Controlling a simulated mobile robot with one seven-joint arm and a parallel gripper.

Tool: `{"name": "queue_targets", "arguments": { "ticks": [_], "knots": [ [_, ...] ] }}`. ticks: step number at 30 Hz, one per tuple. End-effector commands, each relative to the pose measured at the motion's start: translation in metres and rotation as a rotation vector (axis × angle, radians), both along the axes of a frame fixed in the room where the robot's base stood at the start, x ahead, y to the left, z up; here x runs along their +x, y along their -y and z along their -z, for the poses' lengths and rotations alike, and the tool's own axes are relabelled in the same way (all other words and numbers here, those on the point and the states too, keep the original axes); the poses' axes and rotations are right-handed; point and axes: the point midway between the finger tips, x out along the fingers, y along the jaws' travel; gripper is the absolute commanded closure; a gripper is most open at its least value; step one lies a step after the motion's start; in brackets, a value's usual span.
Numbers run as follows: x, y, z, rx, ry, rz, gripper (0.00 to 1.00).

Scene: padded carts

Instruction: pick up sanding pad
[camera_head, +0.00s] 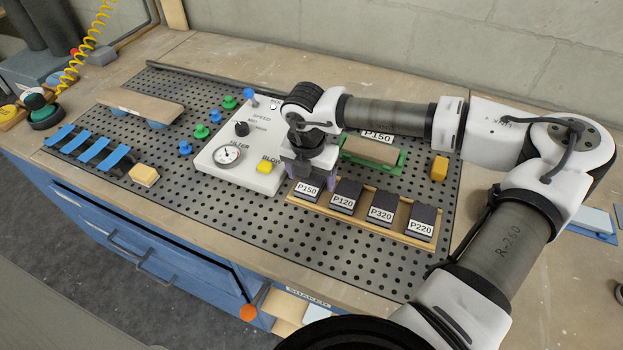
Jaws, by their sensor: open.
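Several dark sanding pads with white grit labels stand in a row in a wooden tray (385,235) on the perforated black mat. From left to right they are the P150 pad (307,190), P120 pad (346,196), P320 pad (382,207) and P220 pad (421,222). My gripper (309,176) points down at the left end of the row, over the P150 pad, and is open. Its fingers hide the pad's upper part. I cannot tell whether they touch it. Behind the row is a green holder (402,162) with a brown block and a P150 sign (377,136).
A white control box (220,165) with a gauge and knobs stands just left of my gripper. A yellow block (439,168) is at the right. Blue strips (95,150), a cream block (144,175) and a wooden board (140,105) lie at the left. The mat's front is clear.

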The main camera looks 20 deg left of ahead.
Motion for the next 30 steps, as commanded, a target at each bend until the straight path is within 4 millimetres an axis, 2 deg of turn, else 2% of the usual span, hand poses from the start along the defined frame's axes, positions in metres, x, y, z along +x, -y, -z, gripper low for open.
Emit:
{"name": "queue_targets", "arguments": {
  "ticks": [4, 11, 14, 22, 30],
  "knots": [
    [0.002, -0.001, 0.014, 0.001, 0.000, -0.001, 0.25],
    [0.003, -0.001, 0.017, 0.000, 0.002, -0.001, 0.25],
    [0.003, 0.000, 0.016, 0.000, 0.002, -0.001, 0.35],
    [0.003, 0.000, 0.016, 0.001, 0.002, 0.000, 0.70],
    [0.003, 0.000, 0.015, 0.001, 0.002, 0.000, 0.73]
  ]
}}
